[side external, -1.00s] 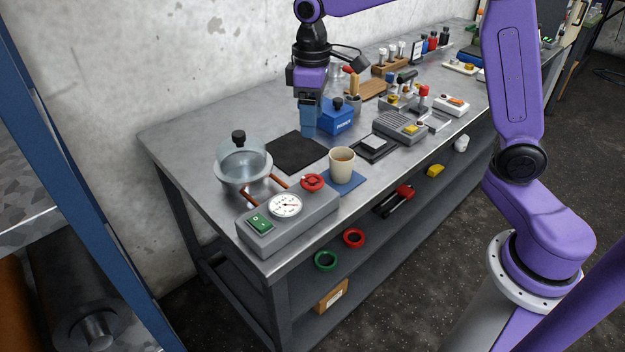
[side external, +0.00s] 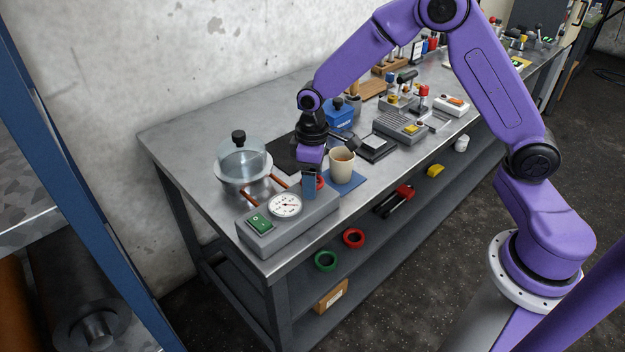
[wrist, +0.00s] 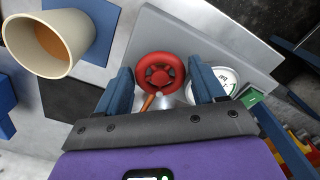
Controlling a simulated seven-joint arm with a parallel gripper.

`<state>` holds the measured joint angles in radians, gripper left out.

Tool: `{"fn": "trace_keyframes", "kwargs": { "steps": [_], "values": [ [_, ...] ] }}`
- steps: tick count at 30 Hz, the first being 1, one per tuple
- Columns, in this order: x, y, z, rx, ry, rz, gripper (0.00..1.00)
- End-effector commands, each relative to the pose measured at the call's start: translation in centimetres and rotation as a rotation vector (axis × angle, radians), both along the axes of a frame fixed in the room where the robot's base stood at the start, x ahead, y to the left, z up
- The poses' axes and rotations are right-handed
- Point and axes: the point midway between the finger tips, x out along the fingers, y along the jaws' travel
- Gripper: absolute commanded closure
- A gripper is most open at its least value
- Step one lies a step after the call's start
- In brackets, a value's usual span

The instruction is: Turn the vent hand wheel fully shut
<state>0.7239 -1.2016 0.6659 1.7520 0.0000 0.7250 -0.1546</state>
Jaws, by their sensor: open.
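The red vent hand wheel (wrist: 160,75) sits on the grey gauge box (side external: 310,221), in front of and between my open fingers in the wrist view. My gripper (wrist: 163,88) is open, with one blue finger on each side of the wheel; I cannot tell whether either finger touches it. In the side view my gripper (side external: 310,185) is low over the box and hides most of the wheel, leaving a red edge (side external: 320,182) showing. The white dial gauge (side external: 285,205) and green switch (side external: 259,223) are on the same box.
A beige cup (side external: 341,163) on a blue mat (side external: 349,182) stands close to my gripper. A glass-domed vessel (side external: 243,164) with copper pipes is to the left.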

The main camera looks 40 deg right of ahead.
Motion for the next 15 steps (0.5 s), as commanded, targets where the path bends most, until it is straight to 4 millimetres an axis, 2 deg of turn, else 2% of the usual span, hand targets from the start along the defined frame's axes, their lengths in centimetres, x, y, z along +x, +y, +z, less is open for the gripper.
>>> {"fn": "trace_keyframes", "kwargs": {
  "steps": [4,13,14,15],
  "values": [
    [-0.02,0.01,-0.93,0.0,0.0,0.0,0.31],
    [0.01,0.03,-1.07,0.001,-0.002,0.001,0.31],
    [0.01,0.03,-1.07,0.001,-0.002,0.001,0.38],
    [0.01,0.03,-1.07,0.001,-0.002,0.001,0.51]
  ]
}}
